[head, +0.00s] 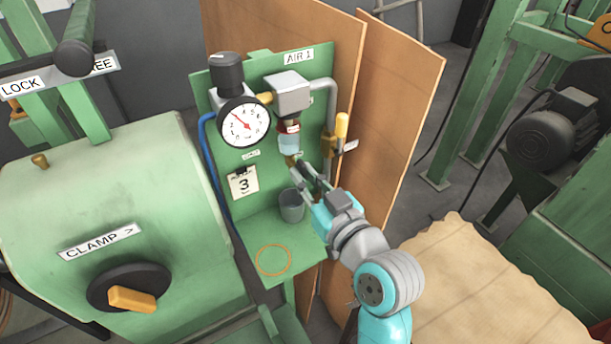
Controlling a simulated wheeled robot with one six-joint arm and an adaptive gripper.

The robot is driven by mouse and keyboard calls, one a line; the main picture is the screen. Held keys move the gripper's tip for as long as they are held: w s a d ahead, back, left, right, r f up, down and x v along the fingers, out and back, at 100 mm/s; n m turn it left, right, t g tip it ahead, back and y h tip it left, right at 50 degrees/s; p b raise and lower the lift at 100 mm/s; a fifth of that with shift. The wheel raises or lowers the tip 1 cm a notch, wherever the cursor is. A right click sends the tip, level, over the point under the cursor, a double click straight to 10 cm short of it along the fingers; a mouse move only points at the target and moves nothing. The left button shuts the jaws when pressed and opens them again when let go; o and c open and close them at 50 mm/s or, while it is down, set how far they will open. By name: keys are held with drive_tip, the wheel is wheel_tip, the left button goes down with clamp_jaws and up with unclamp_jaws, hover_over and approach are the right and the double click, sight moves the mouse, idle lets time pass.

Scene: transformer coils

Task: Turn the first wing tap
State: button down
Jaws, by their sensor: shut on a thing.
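The small brass wing tap (290,160) sits at the bottom of the clear filter bowl (289,143) on the green AIR 1 panel (316,62). It is small and partly hidden by my fingers. My gripper (296,166) reaches up from the lower right, with its dark fingertips at the tap. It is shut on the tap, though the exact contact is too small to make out. The tap's turn angle cannot be told.
A grey cup (292,208) stands on the green shelf (245,235) below the tap, near an orange ring mark (273,260). A pressure gauge (243,121) is left of the bowl. A yellow-handled valve (341,126) is close on the right, before brown boards (398,110).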

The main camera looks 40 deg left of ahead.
drive_tip(key=c, duration=1.2)
unclamp_jaws()
drive_tip(key=v, duration=1.2)
drive_tip(key=shift+f, duration=0.1)
drive_tip(key=s+d+f+m+t+h, duration=0.2)
drive_tip(key=d+f+m+t+h, duration=0.25)
drive_tip(key=d+f, duration=0.6)
drive_tip(key=s+d+f+m+t+h, duration=0.25)
drive_tip(key=d+f+m+h, duration=0.35)
drive_tip(key=d+f, duration=0.4)
drive_tip(key=s+d+m+h, duration=0.1)
drive_tip(key=s+d+h, duration=0.1)
drive_tip(key=s+d, duration=0.2)
drive_tip(key=s+d+m+h, duration=0.1)
drive_tip(key=s+d, duration=0.3)
drive_tip(key=s, duration=0.6)
drive_tip(key=s+d+f+m+t+h, duration=0.1)
drive_tip(key=s+d+h, duration=0.2)
drive_tip(key=s+d, duration=0.2)
drive_tip(key=shift+s, duration=1.25)
